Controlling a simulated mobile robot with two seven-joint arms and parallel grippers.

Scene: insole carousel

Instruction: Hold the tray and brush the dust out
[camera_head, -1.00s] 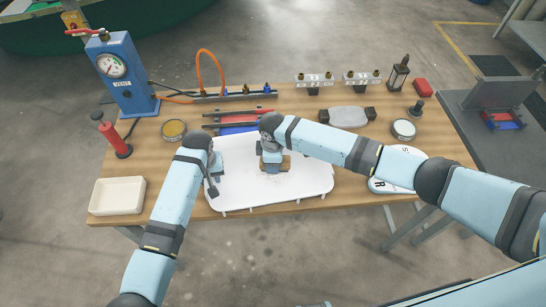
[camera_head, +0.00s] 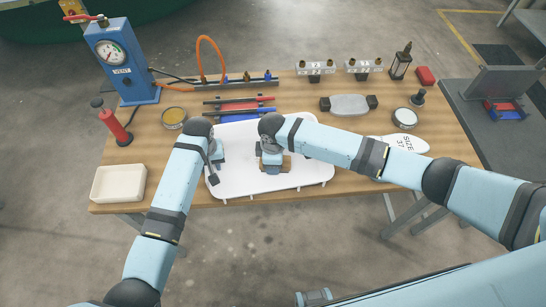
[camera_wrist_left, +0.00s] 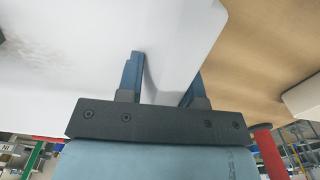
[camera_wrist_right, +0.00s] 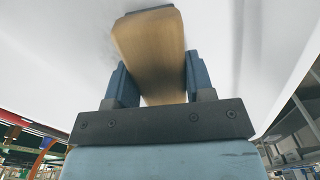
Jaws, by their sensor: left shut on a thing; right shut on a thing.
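The white tray (camera_head: 300,184) lies on the front middle of the wooden table. My left gripper (camera_head: 214,172) is shut on the tray's left edge; in the left wrist view its blue fingers (camera_wrist_left: 163,80) stand on either side of the tray wall (camera_wrist_left: 170,40). A greyish dusty patch (camera_wrist_left: 25,65) shows on the tray there. My right gripper (camera_head: 270,165) is over the tray's middle. In the right wrist view it (camera_wrist_right: 160,80) is shut on the brush's wooden handle (camera_wrist_right: 148,45). The bristle end is mostly hidden against the tray floor.
A cream bin (camera_head: 118,183) stands at the table's front left. A red hand pump (camera_head: 114,126) and blue gauge unit (camera_head: 121,65) are behind it. A white insole marked with a size (camera_head: 405,143) lies right of the tray.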

